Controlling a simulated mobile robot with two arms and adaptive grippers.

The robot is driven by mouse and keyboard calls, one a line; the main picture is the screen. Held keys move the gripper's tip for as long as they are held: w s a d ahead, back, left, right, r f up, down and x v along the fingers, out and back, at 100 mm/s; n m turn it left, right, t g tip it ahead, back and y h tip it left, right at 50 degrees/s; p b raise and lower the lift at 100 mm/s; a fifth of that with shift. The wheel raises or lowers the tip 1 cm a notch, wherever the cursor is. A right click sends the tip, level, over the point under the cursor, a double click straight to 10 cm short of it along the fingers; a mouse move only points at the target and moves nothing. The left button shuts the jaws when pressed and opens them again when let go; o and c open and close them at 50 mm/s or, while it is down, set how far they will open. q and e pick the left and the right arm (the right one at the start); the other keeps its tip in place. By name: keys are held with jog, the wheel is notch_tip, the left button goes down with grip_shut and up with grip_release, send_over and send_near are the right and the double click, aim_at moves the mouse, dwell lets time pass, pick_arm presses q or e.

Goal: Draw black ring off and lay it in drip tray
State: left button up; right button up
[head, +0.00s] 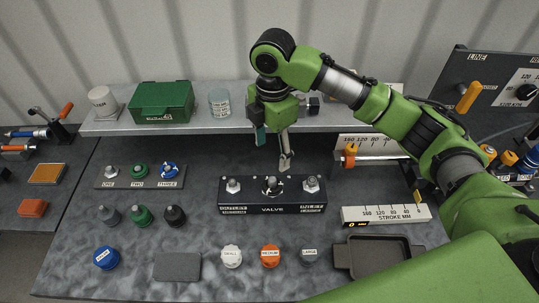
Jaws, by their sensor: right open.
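My right gripper (273,156) is open, fingers pointing down, above and behind the black VALVE block (272,209). Nothing shows between its fingers. I cannot make out a separate black ring on these fittings at this size. A dark shallow tray (381,274) with raised rims and side handles lies at the front right; it looks empty and appears to be the drip tray. My left gripper is not in view.
Couplings labelled ONE, TWO, THREE (140,184) stand at left, with grey, green and black (175,216) ones in front. White, orange and grey caps lie at front. A rear shelf (180,124) carries a green box (161,101). A STROKE scale (386,215) stands behind the tray.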

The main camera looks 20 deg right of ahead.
aim_at(273, 179)
jog(key=f, duration=0.2)
jog(key=s+f+p, duration=0.1)
jog(key=f, duration=0.1)
jog(key=shift+s, duration=0.2)
jog(key=f, duration=0.2)
jog(key=f+p, duration=0.1)
jog(key=f, duration=0.4)
jog(key=shift+w+f+p, duration=0.1)
jog(key=shift+w+p, duration=0.2)
jog(key=shift+p, duration=0.1)
jog(key=shift+f, duration=0.7)
jog(key=shift+r, duration=0.15)
jog(key=c, duration=1.3)
